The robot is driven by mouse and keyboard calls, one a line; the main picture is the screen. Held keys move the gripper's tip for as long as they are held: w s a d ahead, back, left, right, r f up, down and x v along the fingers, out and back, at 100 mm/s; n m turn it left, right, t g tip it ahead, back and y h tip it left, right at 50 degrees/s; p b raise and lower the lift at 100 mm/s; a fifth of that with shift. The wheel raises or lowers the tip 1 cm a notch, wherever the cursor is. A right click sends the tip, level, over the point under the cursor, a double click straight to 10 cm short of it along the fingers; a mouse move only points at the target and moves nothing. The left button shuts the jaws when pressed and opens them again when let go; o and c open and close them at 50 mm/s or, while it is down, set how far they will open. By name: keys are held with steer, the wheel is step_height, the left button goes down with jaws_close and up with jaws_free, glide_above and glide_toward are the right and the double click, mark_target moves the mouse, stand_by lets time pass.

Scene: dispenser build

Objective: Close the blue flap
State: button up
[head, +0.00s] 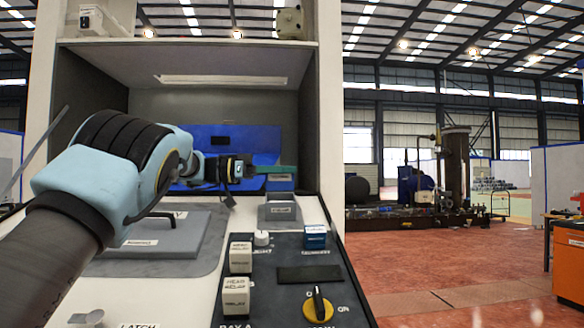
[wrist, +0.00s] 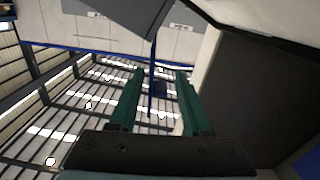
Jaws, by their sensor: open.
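The blue flap (head: 255,141) is a broad blue panel with a small dark slot, in the recess of the dispenser in the head view. My arm and wrist cover its middle and part of its lower side, so its hinge and exact angle cannot be told. My gripper (head: 295,171) is in front of the blue panel's lower right, with its green fingers pointing right. In the wrist view my gripper (wrist: 160,74) has its two green fingers apart, with nothing held between them. Whether a finger touches the flap cannot be told.
A small labelled blue block (head: 280,183) and a grey holder (head: 281,210) are just below the fingers. A grey lid (head: 150,240) lies left. Recess walls flank the arm.

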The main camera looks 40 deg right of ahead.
steer(key=shift+x, duration=1.05)
jaws_close()
